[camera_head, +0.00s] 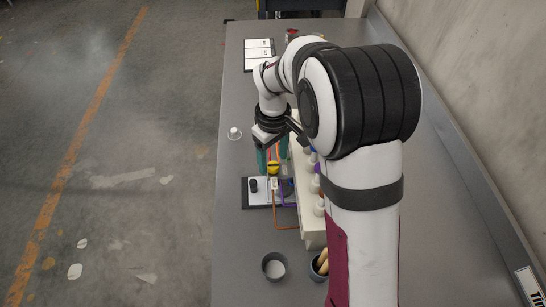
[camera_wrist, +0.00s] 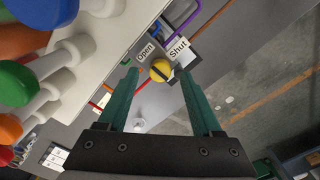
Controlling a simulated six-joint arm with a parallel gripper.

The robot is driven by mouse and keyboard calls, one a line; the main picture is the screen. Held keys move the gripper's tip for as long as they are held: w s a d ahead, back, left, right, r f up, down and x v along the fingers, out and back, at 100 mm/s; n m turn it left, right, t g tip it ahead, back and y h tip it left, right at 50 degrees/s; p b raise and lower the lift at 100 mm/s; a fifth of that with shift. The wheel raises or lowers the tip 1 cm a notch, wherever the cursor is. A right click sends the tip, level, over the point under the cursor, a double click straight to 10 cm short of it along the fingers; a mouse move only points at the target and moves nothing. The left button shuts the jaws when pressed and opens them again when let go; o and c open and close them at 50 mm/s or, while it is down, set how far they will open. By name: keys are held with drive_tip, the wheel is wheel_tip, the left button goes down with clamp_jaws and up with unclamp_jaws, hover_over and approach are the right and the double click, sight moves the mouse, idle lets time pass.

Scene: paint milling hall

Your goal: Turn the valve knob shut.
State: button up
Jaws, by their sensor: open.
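The valve knob (camera_wrist: 160,70) is round and yellow with a dark stripe across it that appears to run diagonally. In the wrist view it lies between an "Open" label (camera_wrist: 145,51) at upper left and a "Shut" label (camera_wrist: 179,49) at upper right. Which label the stripe points to I cannot tell for sure. My gripper (camera_wrist: 158,74) is open, with its green fingers on either side of the knob and gaps visible. Whether the tips reach down to its height is unclear. In the head view the yellow knob (camera_head: 273,168) shows below the green fingers.
Orange and purple pipes (camera_head: 285,206) run by the valve. A pale rack (camera_head: 313,232) of coloured-capped bottles stands close on the right. A grey cup (camera_head: 274,266) and a dark pot (camera_head: 318,268) stand nearer. The bench's left strip (camera_head: 230,200) is mostly clear.

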drive_tip(key=shift+f, duration=0.8)
clamp_jaws()
